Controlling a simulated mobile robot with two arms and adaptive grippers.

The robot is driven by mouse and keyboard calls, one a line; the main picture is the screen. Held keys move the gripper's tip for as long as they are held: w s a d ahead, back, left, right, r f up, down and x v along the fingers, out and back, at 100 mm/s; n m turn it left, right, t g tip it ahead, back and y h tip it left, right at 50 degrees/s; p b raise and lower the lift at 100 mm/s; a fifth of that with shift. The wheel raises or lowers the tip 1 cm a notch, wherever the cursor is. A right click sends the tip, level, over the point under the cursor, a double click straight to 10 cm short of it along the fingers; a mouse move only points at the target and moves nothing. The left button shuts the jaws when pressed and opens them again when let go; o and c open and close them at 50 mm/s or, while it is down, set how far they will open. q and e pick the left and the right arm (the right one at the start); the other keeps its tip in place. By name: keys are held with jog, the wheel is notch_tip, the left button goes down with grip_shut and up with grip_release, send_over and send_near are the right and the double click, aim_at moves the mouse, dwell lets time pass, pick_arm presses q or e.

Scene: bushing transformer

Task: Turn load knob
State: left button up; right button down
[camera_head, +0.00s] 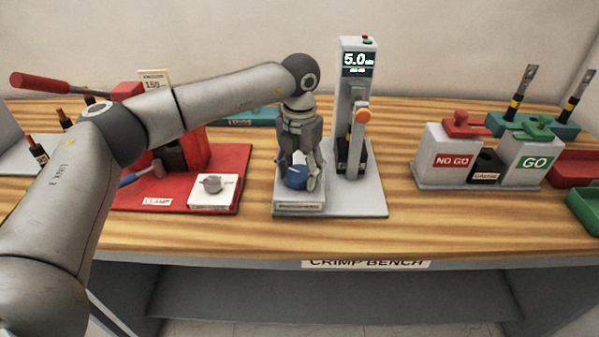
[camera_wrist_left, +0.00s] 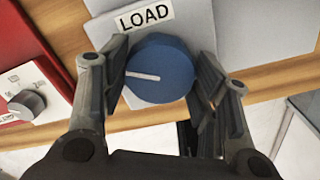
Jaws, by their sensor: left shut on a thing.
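The blue load knob (camera_head: 295,177) sits on the grey base plate (camera_head: 361,204) of the tester with the "5.0" display. In the left wrist view the knob (camera_wrist_left: 160,69) is round, with a white pointer line aimed to the left, below a "LOAD" label (camera_wrist_left: 146,18). My left gripper (camera_head: 299,180) points down over the knob, with one finger on each side of it. It is shut on the knob, which also shows between the fingers in the wrist view (camera_wrist_left: 164,84). My right gripper is in neither view.
Right of the knob stands the tester column (camera_head: 356,100) with an orange-tipped lever (camera_head: 362,116). A red crimp base (camera_head: 230,165) with a grey dial (camera_head: 212,184) lies to the left. "NO GO" (camera_head: 450,162) and "GO" (camera_head: 533,163) boxes stand to the right. The bench front is clear.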

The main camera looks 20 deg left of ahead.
pick_arm(q)
jog(key=m+b, duration=0.1)
jog(key=m, duration=0.3)
jog(key=shift+m, duration=0.3)
jog(key=m+b, duration=0.1)
jog(key=m, duration=0.2)
jog(key=shift+m, duration=0.4)
jog(key=m, duration=0.4)
jog(key=shift+b, duration=0.4)
jog(key=m, duration=0.5)
jog(key=shift+r, duration=0.1)
jog(key=o, duration=1)
